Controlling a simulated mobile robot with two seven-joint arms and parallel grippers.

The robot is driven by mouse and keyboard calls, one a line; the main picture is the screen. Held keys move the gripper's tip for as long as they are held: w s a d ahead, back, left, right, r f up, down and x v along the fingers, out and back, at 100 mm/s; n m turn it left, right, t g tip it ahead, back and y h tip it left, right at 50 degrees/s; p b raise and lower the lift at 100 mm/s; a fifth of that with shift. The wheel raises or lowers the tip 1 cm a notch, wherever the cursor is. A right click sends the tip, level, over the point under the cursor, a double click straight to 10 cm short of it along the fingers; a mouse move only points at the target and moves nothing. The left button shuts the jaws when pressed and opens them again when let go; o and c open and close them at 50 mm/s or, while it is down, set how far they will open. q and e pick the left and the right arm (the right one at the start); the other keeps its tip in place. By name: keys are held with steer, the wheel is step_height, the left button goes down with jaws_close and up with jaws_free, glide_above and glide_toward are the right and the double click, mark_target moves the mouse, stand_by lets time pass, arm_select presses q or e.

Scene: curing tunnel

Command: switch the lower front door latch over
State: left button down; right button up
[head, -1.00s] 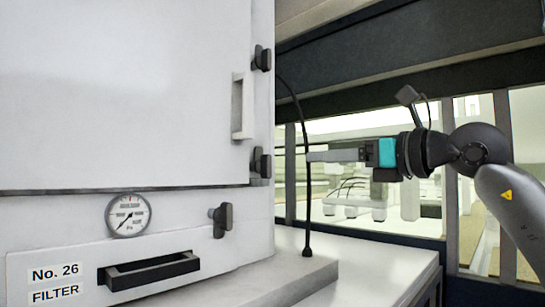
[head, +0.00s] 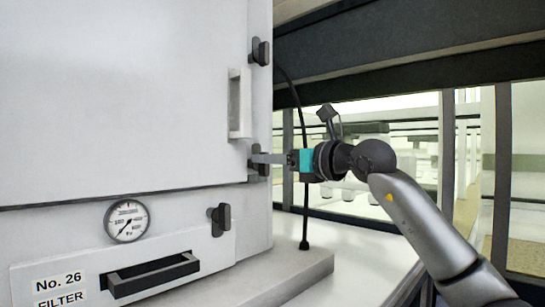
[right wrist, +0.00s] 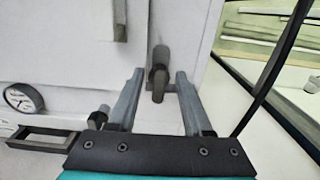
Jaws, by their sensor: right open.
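The lower front door latch (right wrist: 158,82) is a dark knob with a short handle pointing down, on the right edge of the large white door (head: 120,100). In the head view the fingers partly hide it. My right gripper (right wrist: 160,100) is open, with one finger on each side of the latch handle in the right wrist view. In the head view the right gripper (head: 256,159) reaches the latch from the right. I cannot tell whether a finger touches it. My left gripper is not in view.
An upper latch (head: 260,51) and a pale door handle (head: 239,104) sit above. Below are a filter drawer with a black handle (head: 153,275), a third dark latch (head: 220,219) and a gauge (head: 127,221). A black cable (head: 305,200) hangs behind the gripper.

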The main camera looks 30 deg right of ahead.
jaws_close()
stand_by(0.3)
stand_by(0.5)
steer(key=shift+s+a+f+n, duration=0.1)
steer(key=shift+a+f+n, duration=0.1)
steer(key=shift+n, duration=2.8)
steer(key=shift+s+a+f+n, duration=0.1)
steer(key=shift+a+f+n, duration=0.15)
steer(key=shift+n, duration=2.75)
steer(key=shift+a+f+n, duration=0.15)
steer(key=shift+f+n, duration=0.05)
steer(key=shift+n, duration=2.8)
